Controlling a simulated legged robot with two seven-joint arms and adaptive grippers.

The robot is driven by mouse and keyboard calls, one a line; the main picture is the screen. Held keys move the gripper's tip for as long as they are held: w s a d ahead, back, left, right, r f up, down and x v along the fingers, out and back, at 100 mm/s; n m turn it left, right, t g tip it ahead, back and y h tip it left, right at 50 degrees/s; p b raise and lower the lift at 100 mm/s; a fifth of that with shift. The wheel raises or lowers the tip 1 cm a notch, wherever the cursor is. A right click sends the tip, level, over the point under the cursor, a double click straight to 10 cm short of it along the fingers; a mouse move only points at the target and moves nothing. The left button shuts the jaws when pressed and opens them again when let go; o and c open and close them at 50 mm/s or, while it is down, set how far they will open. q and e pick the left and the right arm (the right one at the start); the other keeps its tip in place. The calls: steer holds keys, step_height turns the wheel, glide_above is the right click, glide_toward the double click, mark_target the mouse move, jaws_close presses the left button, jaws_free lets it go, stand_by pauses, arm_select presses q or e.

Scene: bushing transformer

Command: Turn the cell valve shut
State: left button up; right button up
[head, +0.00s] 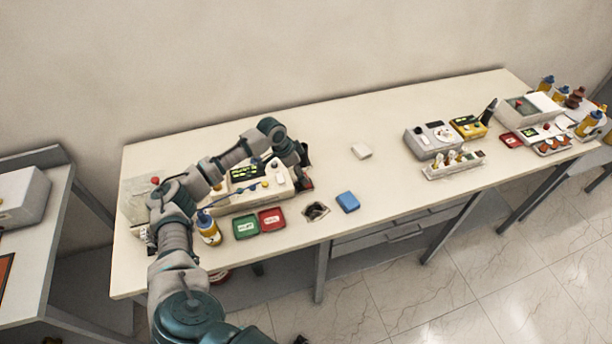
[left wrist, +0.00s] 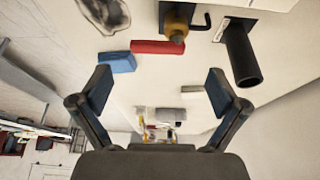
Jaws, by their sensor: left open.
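The valve shows in the left wrist view as a brass body (left wrist: 176,22) with a red bar handle (left wrist: 157,47) across it. In the head view a small red part (head: 305,184) shows at the right end of the test unit (head: 240,196), just below my left gripper (head: 303,160). In the left wrist view my left gripper (left wrist: 160,82) has its two fingers wide apart with nothing between them. The red handle lies beyond the fingertips, apart from them. My arm hides part of the unit. My right gripper is in neither view.
A black cylinder (left wrist: 241,56) stands beside the valve. A blue block (head: 347,201), a dark dish (head: 316,211), and green (head: 245,225) and red (head: 271,219) trays lie near the front edge. A yellow bottle (head: 208,230) stands by my arm. The table's middle is mostly clear.

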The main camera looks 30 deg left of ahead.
arm_select(q)
step_height(320, 180, down, 3)
steer(key=shift+w+f, duration=0.15)
steer(key=shift+f, duration=0.05)
steer(key=shift+w+d+f, duration=0.25)
steer(key=shift+d+f, duration=0.1)
steer(key=shift+d, duration=0.35)
steer(key=shift+r, duration=0.1)
steer(key=c, duration=0.9)
steer(key=shift+a, duration=0.15)
steer(key=shift+c, duration=1.3)
steer(key=shift+s+a, duration=0.1)
steer(key=shift+a, duration=0.05)
